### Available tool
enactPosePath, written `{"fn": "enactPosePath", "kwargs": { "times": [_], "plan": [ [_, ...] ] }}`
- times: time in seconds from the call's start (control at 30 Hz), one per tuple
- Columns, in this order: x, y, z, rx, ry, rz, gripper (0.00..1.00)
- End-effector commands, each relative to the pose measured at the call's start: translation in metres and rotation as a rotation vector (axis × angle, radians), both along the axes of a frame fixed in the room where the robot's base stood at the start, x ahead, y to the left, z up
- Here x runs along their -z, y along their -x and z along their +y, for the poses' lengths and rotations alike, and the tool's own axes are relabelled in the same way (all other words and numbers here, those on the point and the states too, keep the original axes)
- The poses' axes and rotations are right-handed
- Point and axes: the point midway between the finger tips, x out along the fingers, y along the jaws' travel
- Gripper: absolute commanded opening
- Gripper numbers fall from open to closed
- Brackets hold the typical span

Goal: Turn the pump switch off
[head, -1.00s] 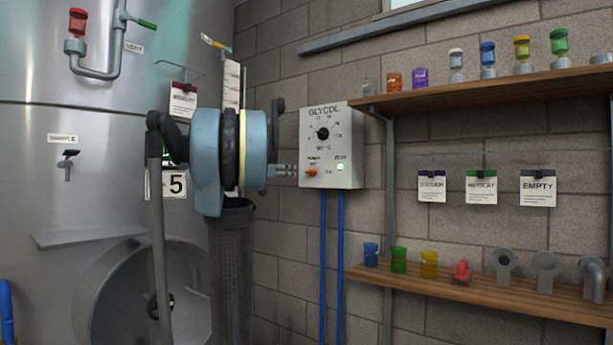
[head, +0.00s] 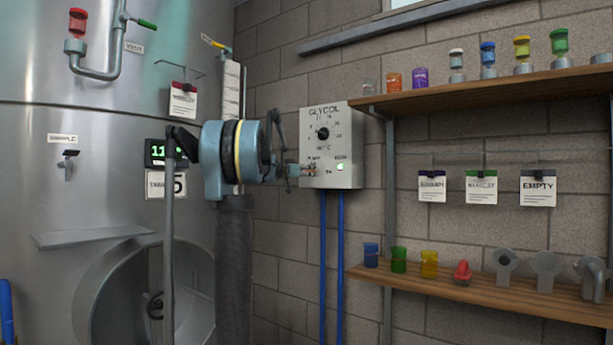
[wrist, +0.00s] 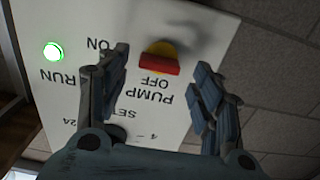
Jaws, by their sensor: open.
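The white glycol box (head: 346,140) hangs on the brick wall, seen upside down in the wrist view (wrist: 130,20). Its pump switch (wrist: 159,65) has a red handle on a yellow base, with OFF printed beside it toward PUMP and ON to its left in the picture. The handle's bar lies roughly crosswise there. The green run lamp (head: 340,167) is lit, also in the wrist view (wrist: 53,52). My gripper (wrist: 162,68) is open, with a finger on each side of the switch in that view; contact cannot be told.
The steel tank (head: 60,220) stands at the left. The upper shelf (head: 480,92) and lower shelf (head: 480,295) hold small jars and fittings to the right. Two blue pipes (head: 323,260) run down below the box.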

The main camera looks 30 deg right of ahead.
Motion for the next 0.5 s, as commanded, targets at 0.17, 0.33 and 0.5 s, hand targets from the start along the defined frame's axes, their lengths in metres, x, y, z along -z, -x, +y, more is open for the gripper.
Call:
{"fn": "enactPosePath", "kwargs": {
  "times": [0.17, 0.33, 0.5],
  "plan": [
    [0.0, -0.006, -0.016, 0.001, 0.0, 0.0, 0.6],
    [0.0, -0.009, -0.021, 0.0, 0.0, 0.0, 0.6],
    [0.0, -0.009, -0.021, 0.0, 0.0, 0.0, 0.6]
  ]
}}
